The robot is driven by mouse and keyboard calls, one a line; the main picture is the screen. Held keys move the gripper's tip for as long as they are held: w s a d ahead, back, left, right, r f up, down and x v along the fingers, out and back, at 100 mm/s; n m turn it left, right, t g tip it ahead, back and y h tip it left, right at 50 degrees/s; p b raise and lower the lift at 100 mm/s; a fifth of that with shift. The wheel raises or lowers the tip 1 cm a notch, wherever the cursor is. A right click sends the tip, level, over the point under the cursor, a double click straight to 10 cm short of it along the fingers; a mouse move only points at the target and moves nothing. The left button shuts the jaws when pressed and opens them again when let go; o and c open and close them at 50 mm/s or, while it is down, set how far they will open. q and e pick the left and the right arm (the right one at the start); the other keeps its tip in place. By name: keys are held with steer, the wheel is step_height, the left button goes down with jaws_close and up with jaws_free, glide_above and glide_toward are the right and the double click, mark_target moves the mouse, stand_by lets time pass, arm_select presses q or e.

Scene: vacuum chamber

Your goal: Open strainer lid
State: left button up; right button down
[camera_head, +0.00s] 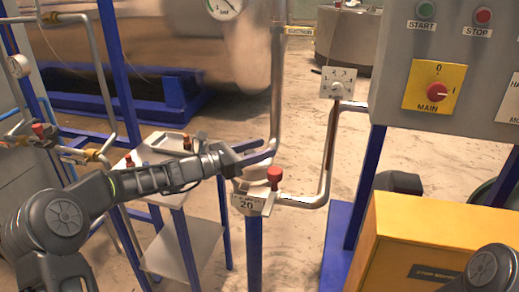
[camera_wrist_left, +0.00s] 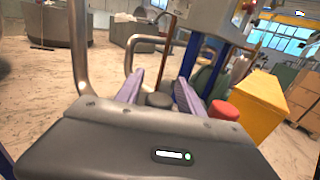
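The strainer (camera_head: 256,187) sits on the pipe run at the centre of the head view, behind a plate marked 20 (camera_head: 247,204). A red knob (camera_head: 274,174) stands at its right. My left gripper (camera_head: 264,152) reaches in from the left just above the strainer and partly hides its top. Its two fingers are apart and look empty. In the left wrist view, dark rounded pieces (camera_wrist_left: 159,99) show between and beyond the fingers; I cannot tell which is the lid. The red knob (camera_wrist_left: 222,109) is right of the fingers there. My right gripper is not in view.
A vertical steel pipe (camera_head: 277,90) rises close to my left gripper. A yellow box (camera_head: 430,235) and a grey control panel (camera_head: 450,70) stand at the right. A small two-shelf table (camera_head: 190,240) stands under my left arm.

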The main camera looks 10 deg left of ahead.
arm_select(q)
jaws_close()
stand_by(1.2)
